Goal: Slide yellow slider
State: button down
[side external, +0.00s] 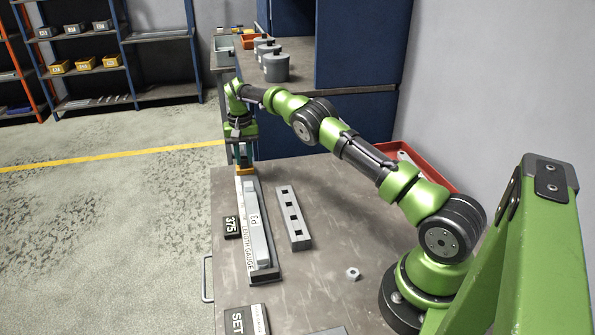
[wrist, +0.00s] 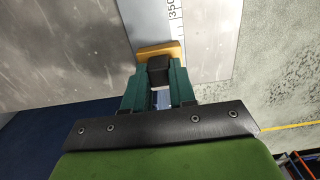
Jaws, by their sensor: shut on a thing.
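The yellow slider (side external: 245,171) sits at the far end of the long grey length gauge (side external: 250,212). In the wrist view, the yellow slider (wrist: 160,49) lies across the scale (wrist: 172,20), close to the 350 mark, and carries a black block (wrist: 159,70). My gripper (wrist: 159,78) is shut on this block, with a green finger on each side. In the side view my gripper (side external: 243,157) points down over the far end of the gauge. The fingertips are small and partly hidden there. A grey bar marked P3 (side external: 262,240) lies along the gauge's nearer part.
A 375 card (side external: 231,227) lies left of the gauge, and a SET card (side external: 246,321) near the front. A grey bracket with square holes (side external: 293,220) lies to the right. A nut (side external: 353,273) and a red tray (side external: 436,170) are farther right.

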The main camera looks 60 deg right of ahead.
aim_at(244, 157)
jog(key=c, duration=0.9)
grip_release()
jog(key=shift+w+d, duration=0.1)
jog(key=shift+r, duration=0.1)
notch_tip(244, 157, up, 4)
jog(key=shift+f, duration=0.1)
jog(key=shift+s+a+r, duration=0.2)
jog(key=shift+s+a, duration=0.55)
jog(key=shift+s, duration=1.8)
jog(key=shift+s+a+r, duration=0.15)
jog(key=shift+s+a, duration=0.65)
jog(key=shift+s, duration=1.75)
jog(key=shift+s+a+r, duration=0.2)
jog(key=shift+s+a, duration=0.55)
jog(key=shift+s, duration=1.8)
